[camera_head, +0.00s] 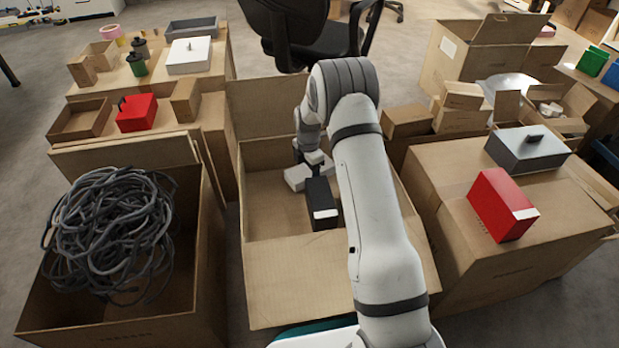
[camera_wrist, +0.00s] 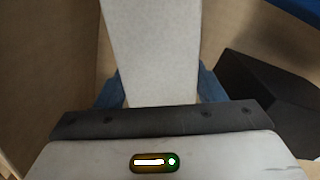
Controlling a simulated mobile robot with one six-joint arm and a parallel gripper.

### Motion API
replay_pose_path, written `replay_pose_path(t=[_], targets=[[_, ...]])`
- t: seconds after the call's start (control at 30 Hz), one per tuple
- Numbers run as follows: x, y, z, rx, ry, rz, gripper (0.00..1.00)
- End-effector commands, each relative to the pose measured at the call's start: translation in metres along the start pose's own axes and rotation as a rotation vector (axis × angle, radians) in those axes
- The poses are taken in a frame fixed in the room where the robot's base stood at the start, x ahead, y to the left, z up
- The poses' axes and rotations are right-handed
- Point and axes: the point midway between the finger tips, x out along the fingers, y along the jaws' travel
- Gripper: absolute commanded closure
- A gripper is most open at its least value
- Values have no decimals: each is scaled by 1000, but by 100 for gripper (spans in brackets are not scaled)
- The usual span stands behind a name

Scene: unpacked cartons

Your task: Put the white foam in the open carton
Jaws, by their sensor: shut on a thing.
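My gripper (camera_wrist: 160,88) has its two blue fingers on either side of the white foam (camera_wrist: 151,45) and is shut on it. The foam is a pale, flat-faced block that reaches away from the wrist. In the head view the foam (camera_head: 297,178) shows low inside the open carton (camera_head: 268,248), beside a black box with a white label (camera_head: 319,196). My arm comes down into the carton and hides part of its right side and the fingertips. I cannot tell whether the foam touches the carton floor.
The black box (camera_wrist: 262,92) is close on the right in the wrist view. A carton of grey cable (camera_head: 110,235) stands to the left. A closed carton (camera_head: 440,190) with a red box (camera_head: 502,205) and a grey box (camera_head: 527,149) stands to the right. A black chair (camera_head: 312,35) is behind.

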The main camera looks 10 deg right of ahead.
Motion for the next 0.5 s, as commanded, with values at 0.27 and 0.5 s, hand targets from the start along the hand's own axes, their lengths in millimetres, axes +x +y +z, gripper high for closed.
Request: replay_pose_path(t=[0.27,0.5], targets=[[19,0,0,1,0,1,58],[23,0,1,1,0,0,36]])
